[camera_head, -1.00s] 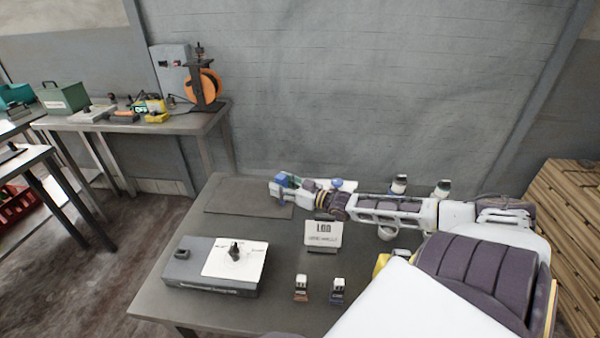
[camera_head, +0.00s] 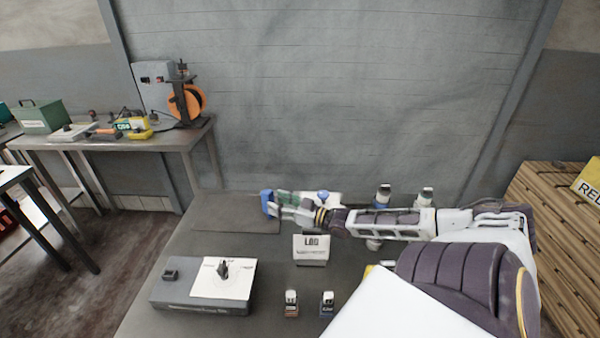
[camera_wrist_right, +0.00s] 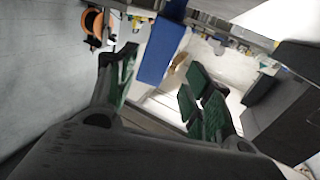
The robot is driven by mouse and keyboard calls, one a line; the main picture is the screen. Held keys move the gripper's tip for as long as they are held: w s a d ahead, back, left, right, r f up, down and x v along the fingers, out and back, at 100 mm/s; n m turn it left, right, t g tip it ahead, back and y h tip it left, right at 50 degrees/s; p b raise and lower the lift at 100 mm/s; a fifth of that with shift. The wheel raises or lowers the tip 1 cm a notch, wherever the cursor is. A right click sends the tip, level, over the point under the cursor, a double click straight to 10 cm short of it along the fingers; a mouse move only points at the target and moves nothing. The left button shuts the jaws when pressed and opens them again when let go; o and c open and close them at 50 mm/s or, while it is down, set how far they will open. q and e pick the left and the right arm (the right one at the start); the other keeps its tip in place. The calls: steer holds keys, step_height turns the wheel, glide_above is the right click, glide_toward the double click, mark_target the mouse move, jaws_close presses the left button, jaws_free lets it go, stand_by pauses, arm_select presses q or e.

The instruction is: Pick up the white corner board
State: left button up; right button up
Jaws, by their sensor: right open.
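I cannot single out a white corner board for certain. A white sheet or board (camera_head: 223,277) with a black knob lies on a grey box at the table's front left. A white sign marked LOD (camera_head: 311,248) stands near the table's middle. My right gripper (camera_head: 278,204) reaches left over the back of the table, above a dark mat. It is open; its green-padded fingers (camera_wrist_right: 163,92) are apart in the wrist view. A blue block (camera_wrist_right: 160,50) shows beyond them, and blue also shows at the gripper's tip in the head view. My left gripper is out of view.
Two small bottles (camera_head: 383,195) stand behind my right arm. Two small dark-based items (camera_head: 291,303) stand at the table's front. A side bench (camera_head: 175,140) with an orange reel is at back left. Wooden crates (camera_head: 545,225) stand at right. The grey wall is behind.

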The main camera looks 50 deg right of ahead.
steer(key=shift+p+v, duration=0.3)
steer(key=shift+v, duration=0.5)
steer(key=shift+s+d, duration=0.1)
steer(key=shift+s, duration=0.3)
steer(key=shift+s+d+p, duration=0.15)
steer(key=shift+s+p, duration=0.25)
steer(key=shift+s, duration=0.1)
steer(key=shift+p+v, duration=0.3)
steer(key=shift+v, duration=0.55)
steer(key=shift+p+v, duration=0.3)
steer(key=shift+v, duration=0.5)
steer(key=shift+s+d, duration=0.15)
steer(key=shift+s, duration=0.2)
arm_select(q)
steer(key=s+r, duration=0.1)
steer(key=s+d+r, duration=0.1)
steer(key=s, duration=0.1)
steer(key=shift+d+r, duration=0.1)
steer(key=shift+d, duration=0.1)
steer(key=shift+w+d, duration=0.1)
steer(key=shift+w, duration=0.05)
